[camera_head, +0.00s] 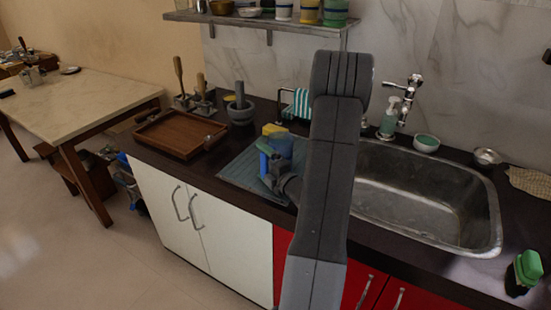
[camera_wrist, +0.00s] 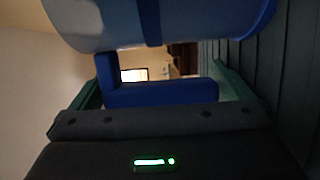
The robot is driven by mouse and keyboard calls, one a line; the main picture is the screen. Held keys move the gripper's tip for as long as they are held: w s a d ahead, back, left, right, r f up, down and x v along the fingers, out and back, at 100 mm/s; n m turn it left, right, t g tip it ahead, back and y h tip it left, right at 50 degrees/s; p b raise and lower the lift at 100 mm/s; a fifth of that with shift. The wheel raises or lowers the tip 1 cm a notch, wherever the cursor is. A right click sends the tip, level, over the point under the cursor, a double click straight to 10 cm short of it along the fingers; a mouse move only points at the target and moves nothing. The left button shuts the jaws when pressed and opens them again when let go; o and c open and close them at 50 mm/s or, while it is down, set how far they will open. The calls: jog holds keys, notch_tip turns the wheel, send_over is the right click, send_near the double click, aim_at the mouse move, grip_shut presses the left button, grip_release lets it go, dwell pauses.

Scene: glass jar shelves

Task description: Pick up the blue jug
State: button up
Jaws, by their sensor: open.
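The blue jug (camera_head: 281,144) stands on the blue-grey ribbed mat (camera_head: 240,172) left of the sink. Its blue handle (camera_head: 264,148) faces the front left. In the wrist view the pale blue jug body with dark blue bands (camera_wrist: 195,22) fills the top, and its handle (camera_wrist: 165,94) crosses the middle. My gripper (camera_head: 270,168) is low beside the jug, at its handle. Its green fingers show in the wrist view (camera_wrist: 160,92) on either side of the handle, apart and open. Whether they touch the handle I cannot tell. My arm covers the area right of the jug.
A brown wooden tray (camera_head: 178,134) and a grey mortar (camera_head: 241,110) stand left of the mat. A yellow item (camera_head: 273,129) shows at the jug's top. A shelf (camera_head: 262,21) hangs above.

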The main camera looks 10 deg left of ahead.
jog(key=c, duration=1.7)
jog(key=shift+c, duration=0.2)
jog(key=shift+r, duration=0.15)
notch_tip(320, 180, up, 10)
jog(key=shift+f+p, duration=0.1)
jog(key=shift+p, duration=0.25)
jog(key=o, duration=1.3)
jog(key=c, duration=0.9)
